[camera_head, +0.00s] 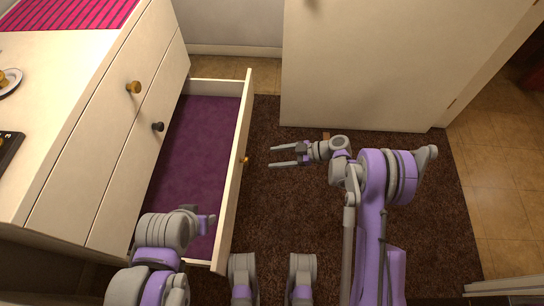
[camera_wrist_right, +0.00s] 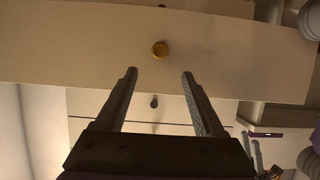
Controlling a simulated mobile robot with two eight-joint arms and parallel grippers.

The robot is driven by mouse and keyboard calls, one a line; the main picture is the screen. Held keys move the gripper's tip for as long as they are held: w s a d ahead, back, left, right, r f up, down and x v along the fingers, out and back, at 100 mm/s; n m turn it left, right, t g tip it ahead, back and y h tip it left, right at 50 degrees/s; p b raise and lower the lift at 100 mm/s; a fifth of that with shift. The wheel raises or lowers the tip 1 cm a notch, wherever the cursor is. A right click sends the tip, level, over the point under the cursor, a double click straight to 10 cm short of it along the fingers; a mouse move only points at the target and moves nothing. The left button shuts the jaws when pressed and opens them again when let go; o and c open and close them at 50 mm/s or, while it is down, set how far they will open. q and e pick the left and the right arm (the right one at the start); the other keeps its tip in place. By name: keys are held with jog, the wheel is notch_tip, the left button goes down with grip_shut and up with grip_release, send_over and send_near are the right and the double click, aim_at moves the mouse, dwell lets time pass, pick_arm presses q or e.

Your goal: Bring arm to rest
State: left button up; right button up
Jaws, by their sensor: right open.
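My right gripper (camera_head: 272,156) is open and empty, to the right of the open drawer's front, pointing left toward it. In the right wrist view the two fingers (camera_wrist_right: 160,80) are spread apart, with the drawer's round yellow knob (camera_wrist_right: 160,49) beyond and between their tips. In the head view the knob (camera_head: 244,160) sits on the drawer front (camera_head: 233,190), a short gap from the fingertips. The drawer is pulled out and its purple floor (camera_head: 198,150) looks empty. My left arm (camera_head: 165,240) is at the lower left, over the drawer's near end; its fingers are not clear.
The white cabinet (camera_head: 80,120) stands at the left with a brass knob (camera_head: 134,87) and a black knob (camera_head: 158,127). A white door (camera_head: 390,60) is at the back. The dark brown rug (camera_head: 300,215) has free room around my right gripper.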

dwell(0.4)
jog(key=s+d+r+m+t+h, duration=0.1)
jog(key=s+d+r+m+h, duration=0.25)
jog(key=r, duration=0.35)
jog(key=s+d+r+m+h, duration=0.2)
jog(key=s+r+m+h, duration=0.1)
jog(key=s+r+m, duration=0.3)
jog(key=s+d+r+m+t+h, duration=0.1)
jog(key=s+d+r+m+h, duration=0.3)
jog(key=s, duration=0.5)
jog(key=s+d+r+m+t+h, duration=0.1)
jog(key=s+d+m+t+h, duration=0.2)
jog(key=s+d, duration=0.5)
pick_arm(q)
notch_tip(320, 180, up, 22)
jog(key=w+t+p, duration=0.1)
jog(key=p, duration=1.8)
jog(key=shift+w, duration=0.35)
pick_arm(e)
notch_tip(320, 180, up, 22)
jog(key=a, duration=0.1)
jog(key=shift+w+a+m+g, duration=0.2)
jog(key=shift+w+m+g, duration=0.1)
jog(key=shift+w+m, duration=0.05)
